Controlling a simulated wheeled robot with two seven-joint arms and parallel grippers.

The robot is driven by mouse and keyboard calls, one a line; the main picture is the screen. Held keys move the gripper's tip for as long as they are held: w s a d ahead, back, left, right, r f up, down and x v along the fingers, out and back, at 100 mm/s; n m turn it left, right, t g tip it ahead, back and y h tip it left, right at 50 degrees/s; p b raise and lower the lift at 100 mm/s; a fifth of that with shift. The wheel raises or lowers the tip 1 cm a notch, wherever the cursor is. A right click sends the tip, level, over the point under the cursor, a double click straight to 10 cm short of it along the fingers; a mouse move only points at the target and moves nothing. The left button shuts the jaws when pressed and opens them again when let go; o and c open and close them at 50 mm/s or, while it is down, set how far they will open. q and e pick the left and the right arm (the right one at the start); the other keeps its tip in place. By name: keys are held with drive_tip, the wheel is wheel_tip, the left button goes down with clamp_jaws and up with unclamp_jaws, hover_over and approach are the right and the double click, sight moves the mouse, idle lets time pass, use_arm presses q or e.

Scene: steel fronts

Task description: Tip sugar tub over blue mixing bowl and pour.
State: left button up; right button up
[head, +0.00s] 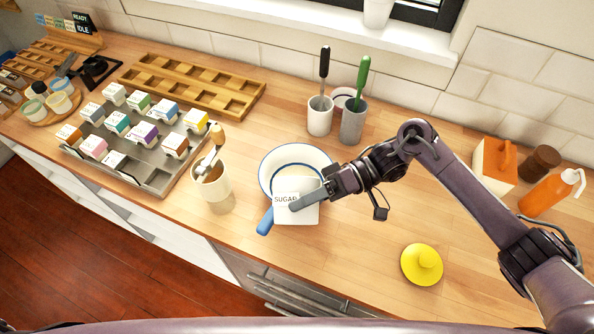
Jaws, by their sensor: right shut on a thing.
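The sugar tub (305,214) is a white box with a dark "SUGAR" label, held by my right gripper (308,199). The gripper is shut on it, coming in from the right. The mixing bowl (272,163) is white inside with a blue rim, on the wooden counter. The tub is in front of the bowl's near side and hides part of it. I cannot tell how far the tub is tilted, and no falling sugar shows. A blue handle (265,222) sticks out to the left of the tub. My left gripper is not in view.
A tan crock with utensils (212,190) stands left of the bowl. A white cup (319,117) and a grey cup (352,127) stand behind it. A yellow lid (422,263) lies front right. A tray of small boxes (151,178) is left. Orange containers (493,168) are at right.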

sight(309, 187)
drive_tip(key=r+n+p, duration=0.1)
drive_tip(key=p, duration=0.1)
drive_tip(key=r+n+t+p, duration=0.1)
drive_tip(key=shift+s+d+h+p, duration=0.15)
drive_tip(key=shift+s+h+p, duration=0.1)
drive_tip(key=shift+h+p, duration=0.15)
drive_tip(key=n+t, duration=0.2)
drive_tip(key=shift+w+f+n+h+p, duration=0.15)
drive_tip(key=shift+n+h+p, duration=0.15)
drive_tip(key=shift+n, duration=0.1)
drive_tip(key=n+t+b, duration=0.1)
drive_tip(key=w+n+t+b, duration=0.1)
drive_tip(key=shift+f+n+t, duration=0.4)
drive_tip(key=shift+s+r+p, duration=0.2)
drive_tip(key=shift+r+p, duration=0.1)
drive_tip(key=shift+p, duration=0.1)
drive_tip(key=shift+w+r, duration=0.1)
drive_tip(key=shift+w+r+g+p, duration=0.2)
drive_tip(key=shift+g+p, duration=0.1)
drive_tip(key=shift+p, duration=0.1)
drive_tip(key=shift+a+r+p, duration=0.2)
drive_tip(key=shift+r+p, duration=0.65)
drive_tip(key=shift+s+r+p, duration=0.15)
drive_tip(key=shift+r+p, duration=0.2)
drive_tip(key=shift+r, duration=0.1)
drive_tip(key=shift+d+f, duration=0.1)
drive_tip(key=shift+f, duration=0.1)
